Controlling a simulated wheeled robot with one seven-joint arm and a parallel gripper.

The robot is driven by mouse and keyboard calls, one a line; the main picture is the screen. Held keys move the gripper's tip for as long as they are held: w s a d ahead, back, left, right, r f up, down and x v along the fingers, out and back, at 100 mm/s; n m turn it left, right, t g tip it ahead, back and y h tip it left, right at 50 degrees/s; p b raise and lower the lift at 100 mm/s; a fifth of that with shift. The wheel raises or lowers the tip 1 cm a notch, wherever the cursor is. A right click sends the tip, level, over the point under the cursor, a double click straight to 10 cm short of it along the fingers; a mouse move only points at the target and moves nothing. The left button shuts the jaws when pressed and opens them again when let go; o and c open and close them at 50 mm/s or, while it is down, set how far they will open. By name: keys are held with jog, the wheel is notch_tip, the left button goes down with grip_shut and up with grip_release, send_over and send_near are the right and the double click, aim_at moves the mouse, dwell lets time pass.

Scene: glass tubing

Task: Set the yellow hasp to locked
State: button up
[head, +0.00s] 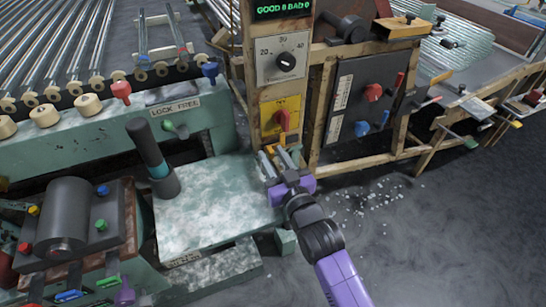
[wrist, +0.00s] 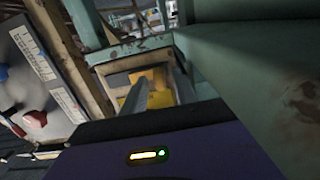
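My gripper (head: 273,155) has purple and dark parts and reaches in beside the foot of the wooden post. Its two grey fingers stand apart. In the wrist view, a yellow piece (wrist: 158,99) lies ahead, between and beyond the fingers, inside a pale frame. It looks like the yellow hasp, but its lock position cannot be read. In the head view, the gripper and post hide most of that spot. I see nothing held, and contact cannot be made out.
A yellow plate with a red knob (head: 283,119) is on the post above the gripper. A green bench (head: 215,205) stands left, with a dark upright handle (head: 150,150). A dark panel (head: 360,100) with red and blue knobs stands right. Pale shards (head: 375,200) lie on the floor.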

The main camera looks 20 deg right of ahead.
jog(key=shift+w, duration=0.1)
grip_shut()
dwell(1.4)
